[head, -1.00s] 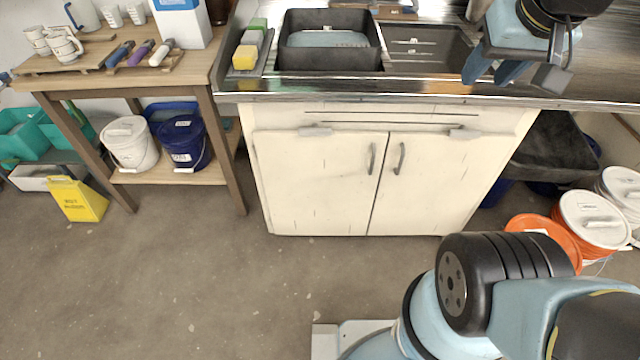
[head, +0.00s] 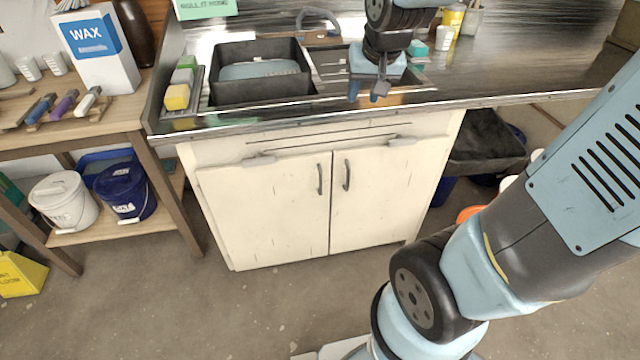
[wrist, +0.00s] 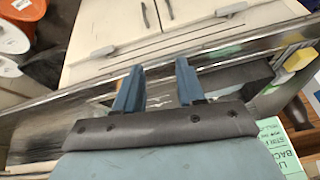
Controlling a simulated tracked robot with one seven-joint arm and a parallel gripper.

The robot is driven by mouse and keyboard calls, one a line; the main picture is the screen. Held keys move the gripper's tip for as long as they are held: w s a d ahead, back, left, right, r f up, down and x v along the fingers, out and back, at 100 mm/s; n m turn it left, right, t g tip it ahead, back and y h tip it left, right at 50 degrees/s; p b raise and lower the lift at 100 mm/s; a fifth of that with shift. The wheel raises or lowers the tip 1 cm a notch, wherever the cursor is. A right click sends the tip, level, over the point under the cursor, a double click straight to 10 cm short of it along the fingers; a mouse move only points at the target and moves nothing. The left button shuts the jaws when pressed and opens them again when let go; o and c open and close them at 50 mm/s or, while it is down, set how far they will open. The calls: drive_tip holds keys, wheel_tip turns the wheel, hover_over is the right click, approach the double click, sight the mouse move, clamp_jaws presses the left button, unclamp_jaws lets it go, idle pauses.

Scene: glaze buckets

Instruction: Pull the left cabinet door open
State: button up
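The left cabinet door (head: 262,212) is cream, flat and shut under the steel counter. Its dark vertical handle (head: 320,179) is near its right edge, by the gap between the doors. The right door (head: 385,200) is shut too, with its own handle (head: 346,175). My gripper (head: 368,92) hangs above the counter's front edge, higher than both handles and right of them, touching neither. In the wrist view, my gripper's two blue fingers (wrist: 158,88) are apart with nothing between them. The cabinet doors show upside down beyond them, with both handles near the top edge.
The counter's front edge (head: 300,122) juts out above the doors. A black basin (head: 262,90) sits on the counter. A wooden table (head: 120,112) with a wax box stands at left. A white bucket (head: 64,200) and a blue bucket (head: 127,192) are below it. Floor before the doors is clear.

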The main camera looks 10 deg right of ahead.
drive_tip(key=w+a+r+x, duration=0.1)
drive_tip(key=w+a+x, duration=0.15)
drive_tip(key=x, duration=1.35)
drive_tip(key=h, duration=0.1)
approach(321, 181)
drive_tip(key=shift+m+g, duration=0.3)
drive_tip(key=shift+m, duration=0.1)
drive_tip(key=shift+w+x, duration=0.2)
drive_tip(key=shift+x, duration=5.8)
drive_tip(key=shift+r, duration=0.15)
clamp_jaws()
